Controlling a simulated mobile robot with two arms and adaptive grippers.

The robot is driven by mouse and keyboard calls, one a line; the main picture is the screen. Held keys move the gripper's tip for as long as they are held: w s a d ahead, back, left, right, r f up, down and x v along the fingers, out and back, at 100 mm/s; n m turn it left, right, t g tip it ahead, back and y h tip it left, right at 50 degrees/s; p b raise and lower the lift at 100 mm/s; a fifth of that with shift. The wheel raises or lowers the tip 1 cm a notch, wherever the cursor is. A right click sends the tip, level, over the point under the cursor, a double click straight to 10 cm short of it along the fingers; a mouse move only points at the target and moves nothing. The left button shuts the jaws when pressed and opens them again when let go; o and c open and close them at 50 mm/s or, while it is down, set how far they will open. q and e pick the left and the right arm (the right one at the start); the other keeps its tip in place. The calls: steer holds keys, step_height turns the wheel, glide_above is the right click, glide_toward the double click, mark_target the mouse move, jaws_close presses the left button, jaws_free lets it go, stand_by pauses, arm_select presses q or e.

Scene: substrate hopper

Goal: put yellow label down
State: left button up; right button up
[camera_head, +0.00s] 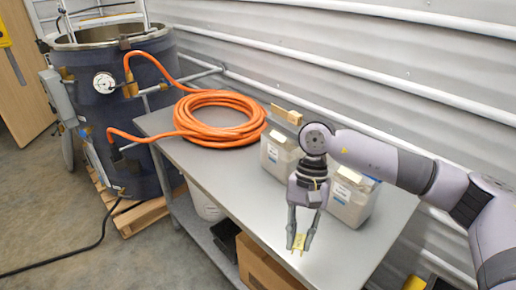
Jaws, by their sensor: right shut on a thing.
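The yellow label (299,242) is a small flat yellow piece between the fingertips of my right gripper (300,246). My right gripper points down and is shut on the label. It is over the front part of the grey metal table (250,195), to the left of a white container. I cannot tell whether the label touches the table top. My left gripper does not show.
A coiled orange hose (222,118) lies on the table and runs to a dark tank (120,110) with a gauge at the left. White containers (280,155) (352,205) stand along the back of the table. A cardboard box (262,268) is on the lower shelf.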

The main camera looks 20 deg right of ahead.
steer(key=w+d+r+m+t+b, duration=0.1)
steer(key=w+r+m+t, duration=0.3)
steer(key=w+m, duration=0.6)
steer(key=w+d+r+m+t+b, duration=0.1)
steer(key=w+r+m+t, duration=0.3)
steer(key=w+m, duration=0.7)
steer(key=f+p, duration=0.1)
steer(key=f, duration=0.5)
steer(key=s+f+m+p, duration=0.1)
steer(key=f+p, duration=0.1)
steer(key=f, duration=0.5)
steer(key=s+f+m+p, duration=0.1)
steer(key=f+p, duration=0.1)
steer(key=f, duration=0.4)
steer(key=shift+s+d+f, duration=0.15)
steer(key=shift+d+f, duration=0.1)
steer(key=shift+f, duration=0.2)
steer(key=o, duration=0.7)
steer(key=shift+o, duration=0.2)
steer(key=shift+r, duration=0.1)
